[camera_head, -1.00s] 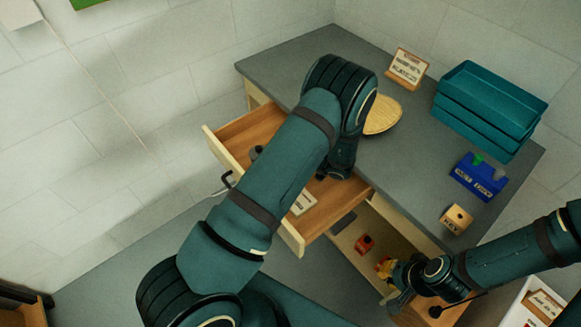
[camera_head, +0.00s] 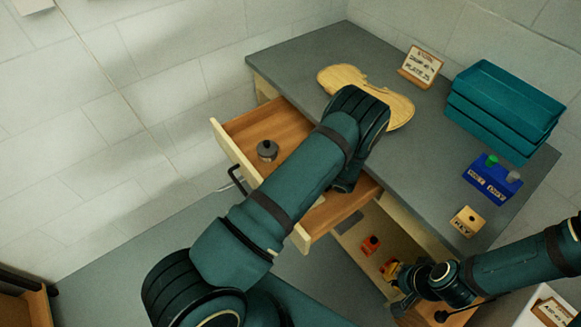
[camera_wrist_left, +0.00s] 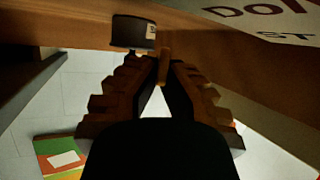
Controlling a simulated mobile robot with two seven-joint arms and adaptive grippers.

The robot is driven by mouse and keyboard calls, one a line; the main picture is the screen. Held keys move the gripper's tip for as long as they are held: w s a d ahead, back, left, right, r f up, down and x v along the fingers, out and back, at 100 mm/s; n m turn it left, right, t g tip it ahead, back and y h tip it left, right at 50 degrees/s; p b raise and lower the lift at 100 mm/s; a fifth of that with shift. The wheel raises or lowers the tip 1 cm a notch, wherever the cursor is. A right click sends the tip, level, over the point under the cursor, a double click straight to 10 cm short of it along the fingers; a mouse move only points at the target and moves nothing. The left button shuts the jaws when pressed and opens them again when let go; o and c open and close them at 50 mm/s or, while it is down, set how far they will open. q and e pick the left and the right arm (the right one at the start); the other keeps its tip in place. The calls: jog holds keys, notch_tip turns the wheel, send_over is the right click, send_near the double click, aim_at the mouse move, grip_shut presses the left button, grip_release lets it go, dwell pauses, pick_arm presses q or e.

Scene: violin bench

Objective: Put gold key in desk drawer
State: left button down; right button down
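The desk's upper drawer (camera_head: 228,150) is pulled open, with a dark round knobbed object (camera_head: 267,150) inside. My left arm crosses it; its gripper in the head view is hidden behind my own arm. In the left wrist view, the left gripper (camera_wrist_left: 164,70) has its fingertips close together on a small gold-brown piece (camera_wrist_left: 164,66), seemingly the gold key. Beside the tips are a dark labelled cylinder (camera_wrist_left: 133,32) and a printed card (camera_wrist_left: 270,15). My right gripper (camera_head: 398,278) is low by the open lower compartment; its fingertips are unclear.
A violin plate (camera_head: 350,82), a sign (camera_head: 420,66), teal trays (camera_head: 505,105), a blue holder (camera_head: 490,180) and a wooden KEY block (camera_head: 467,221) are on the desk. A small orange object (camera_head: 370,245) lies in the lower compartment.

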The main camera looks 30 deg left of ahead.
pick_arm(q)
jog(key=shift+f+b, duration=0.35)
jog(key=shift+f, duration=0.1)
jog(key=shift+s+f, duration=0.1)
jog(key=shift+s, duration=0.05)
jog(key=c, duration=1.1)
grip_release()
jog(key=shift+s+f, duration=0.1)
jog(key=shift+f, duration=0.05)
jog(key=shift+c, duration=0.2)
jog(key=shift+r+p, duration=0.7)
jog(key=shift+r, duration=0.05)
jog(key=v, duration=0.7)
jog(key=shift+w+d+r, duration=0.1)
jog(key=shift+w+d, duration=0.1)
jog(key=shift+d, duration=0.05)
